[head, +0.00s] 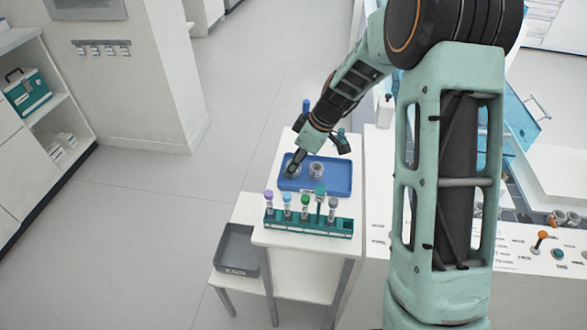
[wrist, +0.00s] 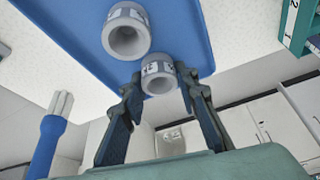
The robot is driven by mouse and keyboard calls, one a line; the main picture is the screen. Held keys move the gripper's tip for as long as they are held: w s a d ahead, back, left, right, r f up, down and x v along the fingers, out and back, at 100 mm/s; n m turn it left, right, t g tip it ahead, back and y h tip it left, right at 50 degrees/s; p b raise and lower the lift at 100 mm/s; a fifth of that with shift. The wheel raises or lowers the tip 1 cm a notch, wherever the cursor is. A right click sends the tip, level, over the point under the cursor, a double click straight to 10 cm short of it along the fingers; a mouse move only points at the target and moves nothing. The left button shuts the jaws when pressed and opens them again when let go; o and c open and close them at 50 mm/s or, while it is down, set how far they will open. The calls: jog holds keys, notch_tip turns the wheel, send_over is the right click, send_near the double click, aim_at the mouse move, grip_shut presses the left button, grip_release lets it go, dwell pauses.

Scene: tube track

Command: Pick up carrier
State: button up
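Two grey, cup-like carriers with white patterned bands are on the blue tray (head: 341,186). One carrier (head: 316,170) stands near the tray's middle and looks free; it also shows in the wrist view (wrist: 127,32). The other carrier (wrist: 158,79) lies between the fingertips of my gripper (wrist: 158,76), with its round opening facing the wrist camera. The fingertips are close against its two sides; I cannot tell whether they press on it. In the head view my gripper (head: 292,168) reaches down over the tray's left part and largely covers that carrier.
A green rack (head: 320,226) with several capped tubes stands in front of the tray. A grey bin (head: 236,250) sits lower left. Open floor (head: 120,225) lies to the left.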

jog(key=shift+c, duration=0.3)
notch_tip(320, 180, up, 15)
jog(key=p, duration=0.3)
jog(key=shift+p, duration=0.35)
jog(key=shift+d, duration=0.1)
